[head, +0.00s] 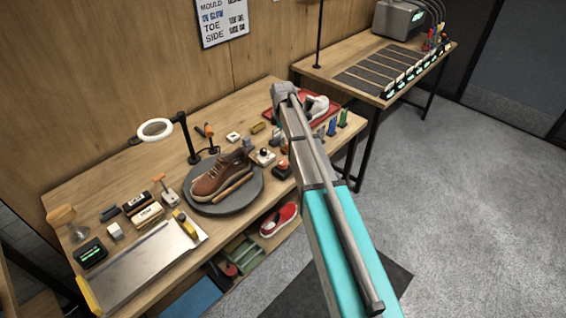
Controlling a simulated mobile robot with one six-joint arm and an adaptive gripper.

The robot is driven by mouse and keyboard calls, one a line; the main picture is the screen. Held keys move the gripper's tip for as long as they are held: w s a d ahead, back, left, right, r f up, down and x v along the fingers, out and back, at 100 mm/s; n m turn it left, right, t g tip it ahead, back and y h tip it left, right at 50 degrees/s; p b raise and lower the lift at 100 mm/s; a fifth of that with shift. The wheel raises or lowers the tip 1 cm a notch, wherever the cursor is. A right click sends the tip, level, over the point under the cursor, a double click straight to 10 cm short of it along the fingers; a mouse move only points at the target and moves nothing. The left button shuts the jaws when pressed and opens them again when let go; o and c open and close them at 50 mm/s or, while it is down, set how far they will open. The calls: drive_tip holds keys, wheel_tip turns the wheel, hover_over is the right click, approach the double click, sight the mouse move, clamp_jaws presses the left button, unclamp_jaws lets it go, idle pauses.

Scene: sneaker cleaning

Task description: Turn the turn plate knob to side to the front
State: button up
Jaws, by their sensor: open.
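The turn plate (188,205) is a dark round disc on the wooden workbench. A brown lace-up shoe (222,173) with a tan sole sits on it, toe toward the lower left. A small light box with a dark round knob (264,153) stands just right of the plate, near its far right edge. I cannot read the knob's setting or any marks on it. My arm (312,158) rises from the bottom right, right of the plate and knob, in front of part of the bench. I cannot make out my gripper or its fingertips.
A ring lamp (155,130) stands behind the plate. A metal tray (140,268), brushes and small boxes fill the left of the bench (85,190). A red tray (272,115) holds a pale shoe at the back right. A red shoe (280,220) lies below. Floor at right is clear.

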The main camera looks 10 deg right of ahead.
sight(283, 161)
drive_tip(key=shift+f, duration=0.2)
wheel_tip(283, 161, down, 13)
drive_tip(key=b, duration=1.3)
drive_tip(key=shift+f+b, duration=0.2)
drive_tip(key=shift+b, duration=0.15)
drive_tip(key=c, duration=1)
drive_tip(key=shift+d, duration=0.25)
drive_tip(key=shift+c, duration=0.7)
drive_tip(key=shift+a, duration=0.2)
